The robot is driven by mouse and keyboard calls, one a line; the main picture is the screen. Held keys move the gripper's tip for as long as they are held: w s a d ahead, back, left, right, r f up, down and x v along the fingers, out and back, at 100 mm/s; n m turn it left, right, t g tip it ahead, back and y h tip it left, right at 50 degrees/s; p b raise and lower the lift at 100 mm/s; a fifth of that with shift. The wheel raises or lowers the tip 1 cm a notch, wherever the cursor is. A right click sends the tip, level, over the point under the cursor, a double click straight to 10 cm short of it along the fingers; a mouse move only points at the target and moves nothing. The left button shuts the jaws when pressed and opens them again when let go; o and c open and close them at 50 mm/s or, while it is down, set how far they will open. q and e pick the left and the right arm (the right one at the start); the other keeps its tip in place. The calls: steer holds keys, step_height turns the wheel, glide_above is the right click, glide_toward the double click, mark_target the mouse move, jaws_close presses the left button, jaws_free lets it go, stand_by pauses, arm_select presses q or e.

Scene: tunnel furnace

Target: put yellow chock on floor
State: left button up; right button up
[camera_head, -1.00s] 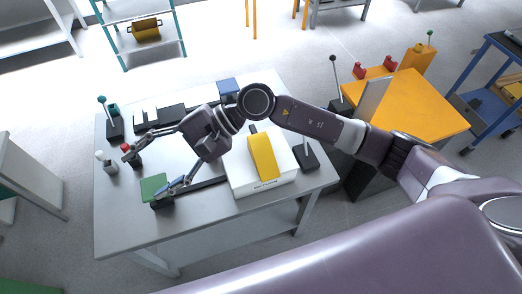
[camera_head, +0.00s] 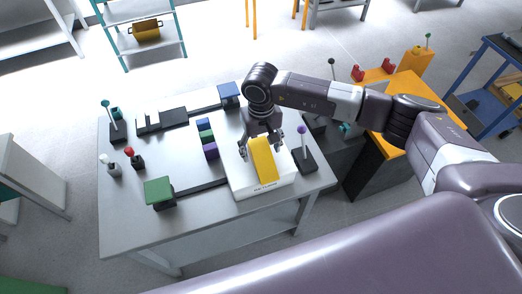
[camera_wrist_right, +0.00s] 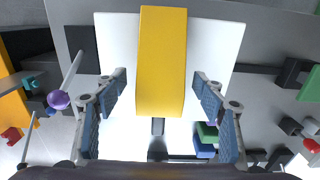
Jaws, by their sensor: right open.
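The yellow chock (camera_head: 263,160) is a long yellow block lying on a white box (camera_head: 243,184) on the grey table. In the right wrist view the chock (camera_wrist_right: 162,60) lies between the two spread fingers of the right gripper (camera_wrist_right: 163,95), with a gap on each side. The gripper is open and holds nothing. My left gripper is in neither view.
An orange-topped table (camera_head: 397,85) stands at the right. Pale floor (camera_head: 215,45) is open behind the table.

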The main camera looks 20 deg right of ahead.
mark_target(261, 150)
steer(key=shift+f, duration=1.05)
steer(key=shift+r, duration=0.1)
jaws_close()
steer(key=shift+w+a+r, duration=0.1)
steer(key=shift+w+r, duration=0.05)
steer(key=shift+r, duration=0.4)
step_height(261, 150, up, 19)
steer(key=b, duration=0.6)
steer(key=s+d+f, duration=0.2)
steer(key=s, duration=0.5)
steer(key=s+d+f, duration=0.2)
steer(key=s, duration=0.5)
steer(key=shift+f, duration=0.25)
